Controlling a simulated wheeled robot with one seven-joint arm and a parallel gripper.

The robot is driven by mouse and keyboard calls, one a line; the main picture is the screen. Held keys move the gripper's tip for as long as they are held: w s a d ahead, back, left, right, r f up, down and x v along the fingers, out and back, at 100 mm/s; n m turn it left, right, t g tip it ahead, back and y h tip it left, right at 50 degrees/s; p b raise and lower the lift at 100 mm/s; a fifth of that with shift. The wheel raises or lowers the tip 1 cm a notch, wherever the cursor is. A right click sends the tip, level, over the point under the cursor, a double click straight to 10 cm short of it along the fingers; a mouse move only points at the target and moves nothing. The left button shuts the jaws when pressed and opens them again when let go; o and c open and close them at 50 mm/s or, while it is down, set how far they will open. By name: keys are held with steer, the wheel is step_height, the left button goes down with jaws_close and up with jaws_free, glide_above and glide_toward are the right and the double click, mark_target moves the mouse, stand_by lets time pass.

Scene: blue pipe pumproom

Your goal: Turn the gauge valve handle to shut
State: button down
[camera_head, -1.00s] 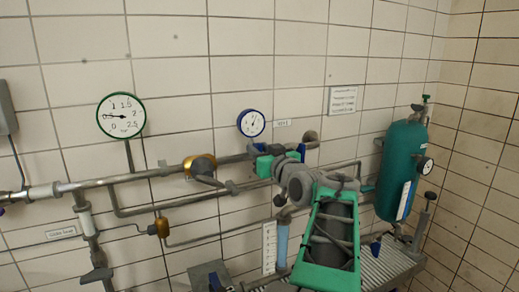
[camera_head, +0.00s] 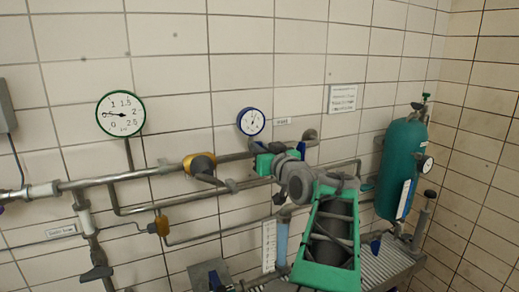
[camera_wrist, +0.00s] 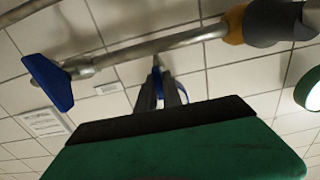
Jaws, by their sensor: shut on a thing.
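The small blue-rimmed gauge (camera_head: 251,122) is on the wall above the upper pipe. My gripper (camera_head: 257,150) reaches the pipe just below this gauge, with its green body (camera_wrist: 180,145) filling the lower wrist view. Its dark fingers (camera_wrist: 172,92) are shut at the gauge's stem, with a blue part (camera_wrist: 146,92) beside them; I cannot tell whether that is the gauge rim or the handle. The gauge valve handle is largely hidden by my gripper, so its angle cannot be read. A separate blue lever (camera_wrist: 50,82) sits near the pipe's end, left in the wrist view.
A larger green-rimmed gauge (camera_head: 121,113) and a brass valve with a dark lever (camera_head: 200,165) are to the left along the pipe. A teal cylinder (camera_head: 402,165) stands at the right above a slatted metal bench (camera_head: 392,264).

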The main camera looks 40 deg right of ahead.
steer(key=m+b, duration=0.2)
steer(key=m, duration=0.2)
steer(key=shift+d+m, duration=0.1)
steer(key=shift+m, duration=0.2)
steer(key=m, duration=0.4)
steer(key=shift+m, duration=0.3)
steer(key=m+p, duration=0.1)
steer(key=m, duration=0.4)
steer(key=shift+s+d, duration=0.1)
steer(key=shift+f+m+p, duration=0.15)
steer(key=shift+m+p, duration=0.4)
steer(key=shift+m, duration=1.25)
steer(key=c, duration=1.5)
jaws_free()
